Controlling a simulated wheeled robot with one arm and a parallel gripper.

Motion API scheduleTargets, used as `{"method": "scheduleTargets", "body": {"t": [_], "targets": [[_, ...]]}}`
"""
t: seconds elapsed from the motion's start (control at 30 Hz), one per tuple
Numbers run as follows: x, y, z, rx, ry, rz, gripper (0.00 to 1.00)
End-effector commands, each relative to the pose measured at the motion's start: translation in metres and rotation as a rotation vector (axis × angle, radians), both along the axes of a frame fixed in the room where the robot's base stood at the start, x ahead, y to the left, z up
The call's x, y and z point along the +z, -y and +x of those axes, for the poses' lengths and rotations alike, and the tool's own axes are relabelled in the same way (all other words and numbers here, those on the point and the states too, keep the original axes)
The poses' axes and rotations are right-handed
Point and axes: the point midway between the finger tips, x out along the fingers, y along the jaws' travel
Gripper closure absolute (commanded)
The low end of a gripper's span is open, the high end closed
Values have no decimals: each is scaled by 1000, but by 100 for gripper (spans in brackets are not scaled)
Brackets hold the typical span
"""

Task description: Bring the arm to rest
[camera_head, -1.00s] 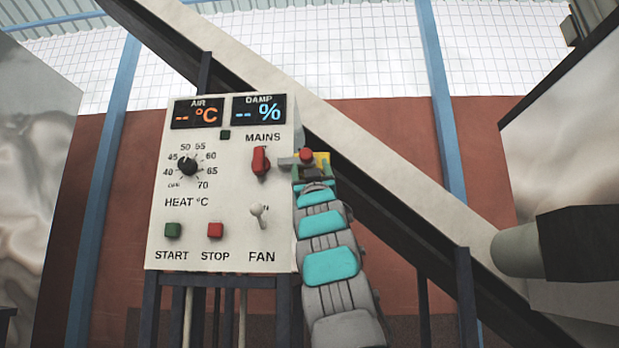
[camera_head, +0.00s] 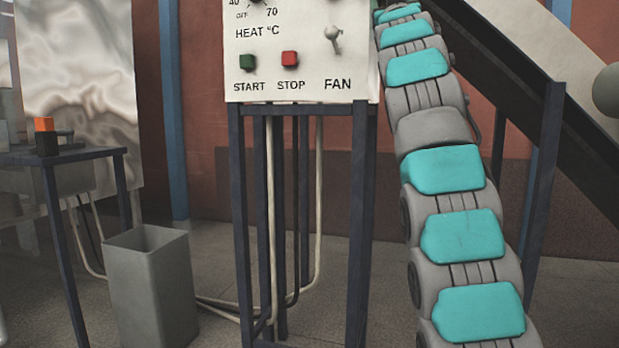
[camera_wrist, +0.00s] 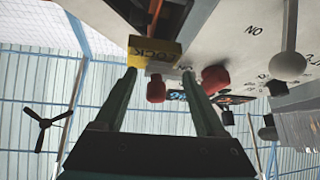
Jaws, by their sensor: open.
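My arm runs up the right side of the head view beside the control panel (camera_head: 300,80); its end is out of that picture, above the top edge. In the wrist view my gripper (camera_wrist: 160,74) has two green fingers standing apart. A yellow block with dark lettering (camera_wrist: 153,50) shows at or just beyond the fingertips; I cannot tell whether they touch it. A red knob-like part (camera_wrist: 155,92) shows between the fingers. The red mains switch (camera_wrist: 214,78) is just right of the right fingertip, on the white panel face.
The fan toggle (camera_wrist: 288,66) sticks out from the panel near the gripper. In the head view, a grey bin (camera_head: 150,290) and a dark table (camera_head: 85,156) with an orange-topped item (camera_head: 45,135) stand at left. A sloping dark beam (camera_head: 520,80) is at right.

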Motion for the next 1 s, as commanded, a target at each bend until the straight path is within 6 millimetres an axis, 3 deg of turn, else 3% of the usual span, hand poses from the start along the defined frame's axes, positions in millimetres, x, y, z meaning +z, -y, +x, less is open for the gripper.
{"method": "scheduleTargets", "body": {"t": [0.23,0.47,0.57,0.77,1.0], "targets": [[-77,21,35,-44,-340,73,28],[-175,35,30,-77,-653,145,28],[-221,39,16,-88,-788,175,28],[-318,40,-35,-101,-1060,237,28],[-435,30,-130,-106,-1396,304,28]]}}
